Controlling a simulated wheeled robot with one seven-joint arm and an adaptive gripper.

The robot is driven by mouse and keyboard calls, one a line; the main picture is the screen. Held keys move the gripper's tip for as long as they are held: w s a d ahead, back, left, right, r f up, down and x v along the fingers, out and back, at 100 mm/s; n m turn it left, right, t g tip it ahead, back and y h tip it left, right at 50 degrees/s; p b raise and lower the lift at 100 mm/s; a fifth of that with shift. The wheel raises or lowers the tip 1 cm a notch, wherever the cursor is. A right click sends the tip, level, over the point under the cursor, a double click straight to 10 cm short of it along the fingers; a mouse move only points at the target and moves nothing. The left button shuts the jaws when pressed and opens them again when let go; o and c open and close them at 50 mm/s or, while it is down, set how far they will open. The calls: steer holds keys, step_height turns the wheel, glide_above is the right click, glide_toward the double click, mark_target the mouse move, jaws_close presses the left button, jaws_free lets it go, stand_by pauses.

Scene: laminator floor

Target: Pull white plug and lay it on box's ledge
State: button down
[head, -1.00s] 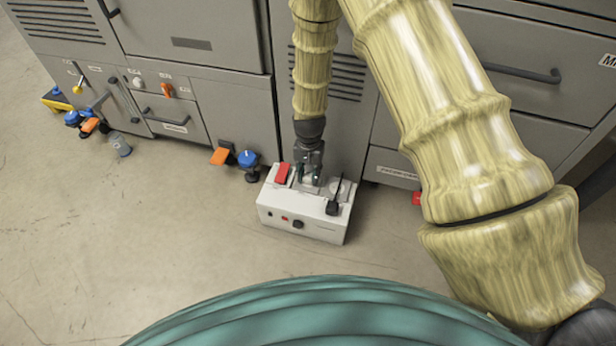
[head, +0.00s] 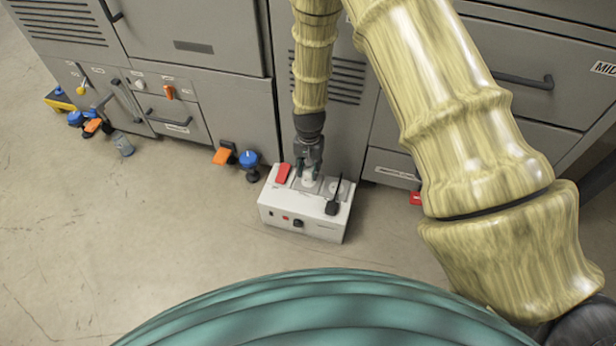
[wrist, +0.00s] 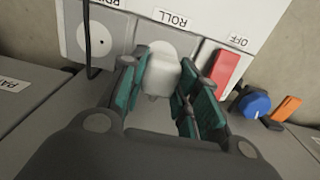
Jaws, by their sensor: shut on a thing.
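The white box (head: 285,207) stands on the floor against the grey cabinets, with a red switch and a black lever on its top. My gripper (head: 309,172) is above the middle of the box, pointing down. In the wrist view my gripper (wrist: 160,85) has its green-padded fingers on either side of the white plug (wrist: 162,72) and is shut on it. In the head view the plug (head: 308,181) shows just under the fingers, at the box top. I cannot tell whether it is still seated. The ledge cannot be made out clearly.
The red switch (head: 283,173) is left of my gripper and the black lever (head: 334,200) is right of it. A blue knob (head: 249,160) and an orange pedal (head: 223,155) sit left of the box. The floor in front is clear.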

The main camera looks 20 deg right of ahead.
steer(key=shift+r+p, duration=0.9)
steer(key=shift+r, duration=0.15)
